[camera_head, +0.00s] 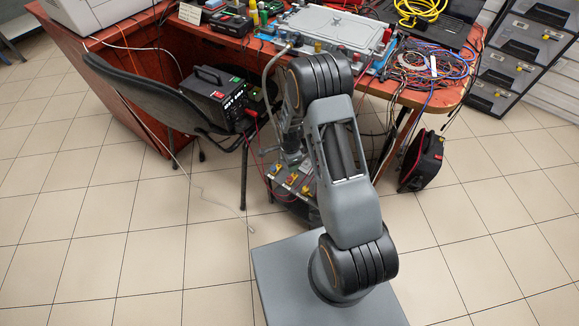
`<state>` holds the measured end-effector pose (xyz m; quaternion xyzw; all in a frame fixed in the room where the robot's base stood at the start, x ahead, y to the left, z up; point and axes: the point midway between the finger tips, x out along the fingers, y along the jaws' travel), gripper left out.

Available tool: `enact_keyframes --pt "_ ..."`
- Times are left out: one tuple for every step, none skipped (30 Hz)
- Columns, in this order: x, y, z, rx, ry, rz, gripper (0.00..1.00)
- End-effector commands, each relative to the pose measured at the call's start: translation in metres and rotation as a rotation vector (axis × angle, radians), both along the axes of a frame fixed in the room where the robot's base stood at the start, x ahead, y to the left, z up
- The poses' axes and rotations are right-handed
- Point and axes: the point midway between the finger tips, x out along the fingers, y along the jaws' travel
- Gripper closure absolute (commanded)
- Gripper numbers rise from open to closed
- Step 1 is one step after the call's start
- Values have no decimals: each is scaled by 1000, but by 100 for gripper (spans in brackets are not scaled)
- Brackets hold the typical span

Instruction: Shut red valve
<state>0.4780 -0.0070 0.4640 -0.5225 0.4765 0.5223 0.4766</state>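A low grey unit (283,192) with several small valves or fittings stands on the floor below the desk's front edge, just left of my upper arm. Whether the valve is turned open or shut is too small to tell. My gripper (291,157) points down just above and behind this row. Its fingers are small and partly hidden, so I cannot tell whether they touch anything.
A black chair (150,100) carries a black power box (220,98) with red cables hanging toward the unit. The red-brown desk (440,97) is crowded with a metal case (335,28) and wires. A black bag (422,160) stands at right. The tiled floor in front is clear.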

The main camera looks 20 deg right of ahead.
Motion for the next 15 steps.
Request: enact_keyframes --pt "0 0 8 0 -1 0 47" --pt "0 0 11 0 0 0 47" --pt "0 0 14 0 1 0 47" --pt "0 0 16 0 1 0 47" --pt "0 0 17 0 1 0 47" --pt "0 0 19 0 1 0 47" --pt "0 0 20 0 1 0 47" --pt "0 0 21 0 1 0 47" --pt "0 0 22 0 1 0 47" --pt "-1 0 22 0 1 0 47" --pt "-1 0 22 0 1 0 47" --pt "-1 0 22 0 1 0 47" --pt "-1 0 22 0 1 0 47" --pt "-1 0 22 0 1 0 47" --pt "-1 0 22 0 1 0 47"
